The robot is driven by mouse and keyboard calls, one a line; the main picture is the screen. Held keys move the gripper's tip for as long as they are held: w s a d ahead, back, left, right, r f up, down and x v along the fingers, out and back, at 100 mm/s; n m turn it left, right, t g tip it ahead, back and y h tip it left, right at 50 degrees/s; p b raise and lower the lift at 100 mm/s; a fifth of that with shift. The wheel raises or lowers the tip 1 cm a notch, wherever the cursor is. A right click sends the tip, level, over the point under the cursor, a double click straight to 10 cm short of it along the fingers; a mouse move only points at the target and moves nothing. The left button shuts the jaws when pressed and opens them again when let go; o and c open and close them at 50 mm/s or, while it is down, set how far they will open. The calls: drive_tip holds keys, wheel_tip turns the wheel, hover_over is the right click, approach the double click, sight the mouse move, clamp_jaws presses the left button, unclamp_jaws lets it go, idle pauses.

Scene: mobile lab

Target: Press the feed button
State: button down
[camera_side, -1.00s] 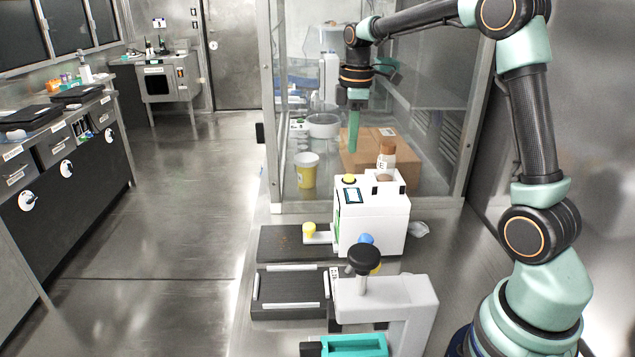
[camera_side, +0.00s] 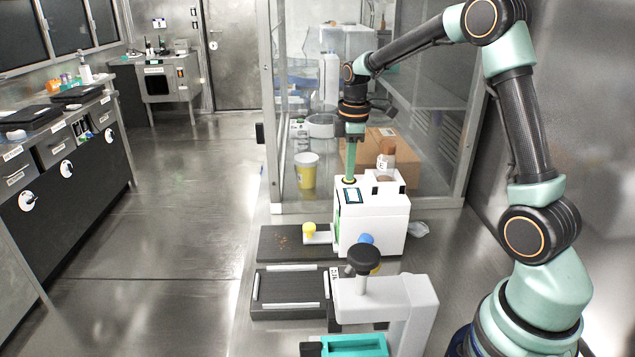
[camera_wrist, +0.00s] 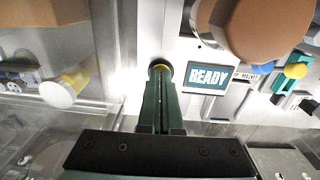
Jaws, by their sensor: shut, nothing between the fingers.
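A brown-capped bottle (camera_side: 386,160) stands in the machine's top, close to my gripper. A grey device with a black knob (camera_side: 363,259) stands in front. A glass enclosure with a cardboard box (camera_side: 405,160) is behind.

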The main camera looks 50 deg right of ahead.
drive_tip(key=shift+s+a+f, duration=0.1)
drive_tip(key=shift+f, duration=0.65)
drive_tip(key=shift+r, duration=0.1)
wheel_tip(320, 180, up, 15)
drive_tip(key=shift+d+r, duration=0.15)
drive_tip(key=shift+d, duration=0.05)
idle(0.3)
drive_tip(key=s+a+f+m+t, duration=0.2)
drive_tip(key=s+a+m, duration=0.2)
drive_tip(key=s+a, duration=0.3)
drive_tip(key=s+a+f+m+t, duration=0.3)
drive_tip(key=s+a+m, duration=0.2)
drive_tip(key=s+a, duration=0.2)
drive_tip(key=shift+a, duration=0.45)
drive_tip(key=shift+s, duration=0.1)
